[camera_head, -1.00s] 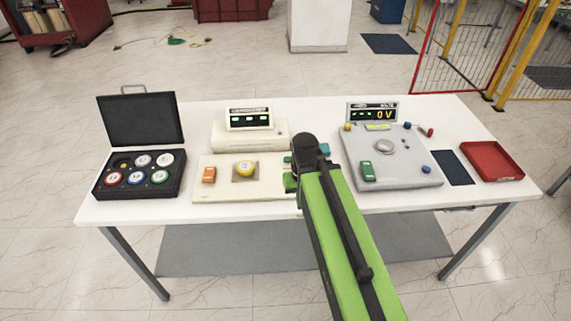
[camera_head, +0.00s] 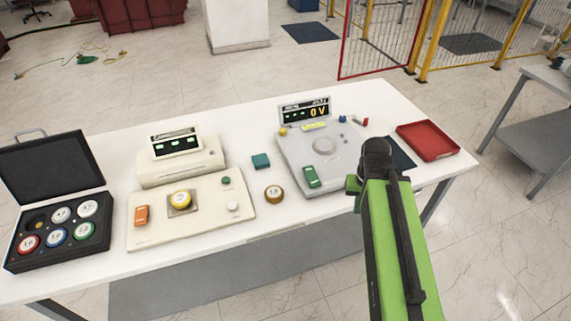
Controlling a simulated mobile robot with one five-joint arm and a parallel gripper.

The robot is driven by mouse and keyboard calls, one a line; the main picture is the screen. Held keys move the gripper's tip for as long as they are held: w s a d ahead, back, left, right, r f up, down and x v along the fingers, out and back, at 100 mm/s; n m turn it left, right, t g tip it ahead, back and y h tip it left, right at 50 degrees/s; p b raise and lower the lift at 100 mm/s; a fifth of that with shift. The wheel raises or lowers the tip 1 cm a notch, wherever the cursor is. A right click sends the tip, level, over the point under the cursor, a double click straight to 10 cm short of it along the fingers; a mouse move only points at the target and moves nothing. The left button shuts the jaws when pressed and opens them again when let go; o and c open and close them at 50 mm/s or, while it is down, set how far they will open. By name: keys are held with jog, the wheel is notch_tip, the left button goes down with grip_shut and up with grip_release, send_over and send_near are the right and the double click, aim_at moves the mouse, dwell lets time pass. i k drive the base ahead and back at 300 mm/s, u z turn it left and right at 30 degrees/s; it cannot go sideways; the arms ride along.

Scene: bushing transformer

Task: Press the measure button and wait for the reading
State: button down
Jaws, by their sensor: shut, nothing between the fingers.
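A cream panel (camera_head: 150,229) lies on the table. I cannot tell which control is the measure button. My green arm crosses the grey panel's right front; my gripper is hidden behind it.
An open black case (camera_head: 20,264) with coloured discs stands at the left. A gold-rimmed disc (camera_head: 274,194) and a teal block (camera_head: 261,161) lie between the panels. A red tray (camera_head: 427,141) and dark mat (camera_head: 399,154) are at the right. Some white tabletop is clear.

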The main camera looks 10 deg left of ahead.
aim_at(226, 180)
jog(key=z, duration=1)
jog(key=k, duration=2.15)
jog(key=u, duration=1.9)
jog(key=i, duration=2)
jog(key=u, duration=0.05)
